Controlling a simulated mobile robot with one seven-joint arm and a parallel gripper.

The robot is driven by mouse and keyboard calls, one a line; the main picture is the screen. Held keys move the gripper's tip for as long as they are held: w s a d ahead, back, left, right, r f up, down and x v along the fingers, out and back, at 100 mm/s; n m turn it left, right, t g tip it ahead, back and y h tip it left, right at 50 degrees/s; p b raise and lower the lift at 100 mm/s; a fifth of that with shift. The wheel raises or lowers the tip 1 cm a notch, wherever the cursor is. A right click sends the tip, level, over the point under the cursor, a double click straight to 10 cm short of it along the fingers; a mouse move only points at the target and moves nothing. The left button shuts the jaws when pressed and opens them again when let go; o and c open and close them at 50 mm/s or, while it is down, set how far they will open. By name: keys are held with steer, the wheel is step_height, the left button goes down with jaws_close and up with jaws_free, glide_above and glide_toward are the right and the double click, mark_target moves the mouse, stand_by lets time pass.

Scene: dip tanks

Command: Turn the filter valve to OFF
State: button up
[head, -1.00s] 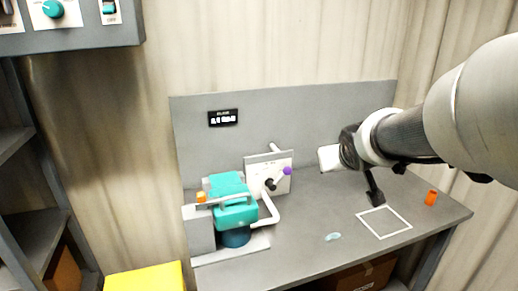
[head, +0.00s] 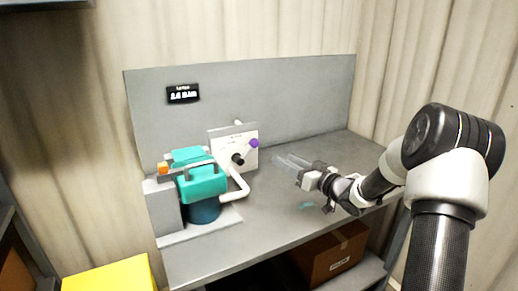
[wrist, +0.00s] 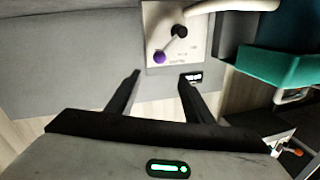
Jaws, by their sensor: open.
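The filter valve is a black hub with a lever ending in a purple knob (head: 254,143). It sits on a white plate (head: 220,139) in front of the grey back panel. In the head view the lever points up and right from the hub. The valve's purple knob also shows in the wrist view (wrist: 159,57), beyond the fingertips. My gripper (head: 283,164) is open and empty, to the right of the valve and apart from it. In the wrist view my gripper (wrist: 161,76) has its fingers spread. The lettering on the plate is too small to read.
A teal pump (head: 203,184) with a white pipe (head: 237,186) stands left of and below the valve. A small dark display (head: 183,94) is on the back panel. A cardboard box (head: 338,255) is under the bench (head: 262,228). The bench top between pump and gripper is mostly clear.

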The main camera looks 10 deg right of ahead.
mark_target(257, 145)
steer(key=b+x, duration=0.1)
steer(key=x, duration=1.4)
steer(key=shift+f, duration=0.1)
jaws_close()
